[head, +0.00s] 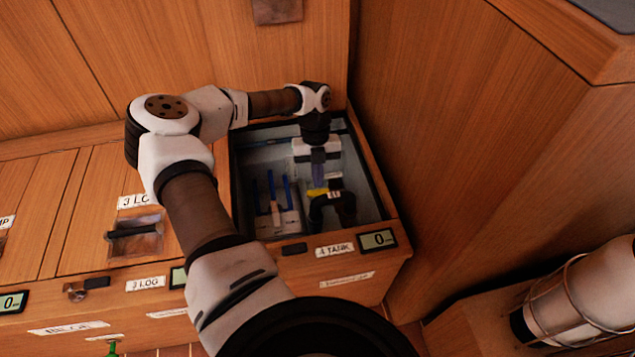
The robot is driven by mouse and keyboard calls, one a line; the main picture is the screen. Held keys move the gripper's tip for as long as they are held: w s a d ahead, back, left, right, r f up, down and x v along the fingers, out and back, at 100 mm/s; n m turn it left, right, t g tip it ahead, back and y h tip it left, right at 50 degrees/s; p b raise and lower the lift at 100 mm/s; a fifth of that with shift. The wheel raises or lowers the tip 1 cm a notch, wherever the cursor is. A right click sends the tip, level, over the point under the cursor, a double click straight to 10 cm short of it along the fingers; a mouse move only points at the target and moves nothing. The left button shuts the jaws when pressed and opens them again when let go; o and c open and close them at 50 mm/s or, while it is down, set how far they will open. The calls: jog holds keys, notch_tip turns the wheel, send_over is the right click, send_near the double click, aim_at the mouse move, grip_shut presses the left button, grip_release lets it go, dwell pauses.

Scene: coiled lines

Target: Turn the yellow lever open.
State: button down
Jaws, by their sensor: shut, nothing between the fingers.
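The yellow lever (316,192) shows as a small yellow piece inside the open compartment labelled TANK, beside a dark curved pipe (345,203). My gripper (318,178) points down into this compartment, its fingers shut and empty. The fingertips are just above or against the lever; I cannot tell whether they touch. The gripper and pipe hide part of the lever, so its angle is not clear.
The compartment's wooden front rim (372,226) and side walls surround the gripper closely. Blue upright parts (271,188) stand on a pale block to the left. A tall wooden panel (450,110) rises to the right. A caged lamp-like cylinder (580,300) is at lower right.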

aim_at(317, 192)
notch_tip(317, 192, down, 9)
jog(key=b, duration=0.5)
jog(key=shift+w, duration=0.1)
jog(key=shift+w+a+r, duration=0.1)
jog(key=shift+w+r, duration=0.1)
jog(key=shift+w, duration=0.2)
jog(key=shift+w+r, duration=0.1)
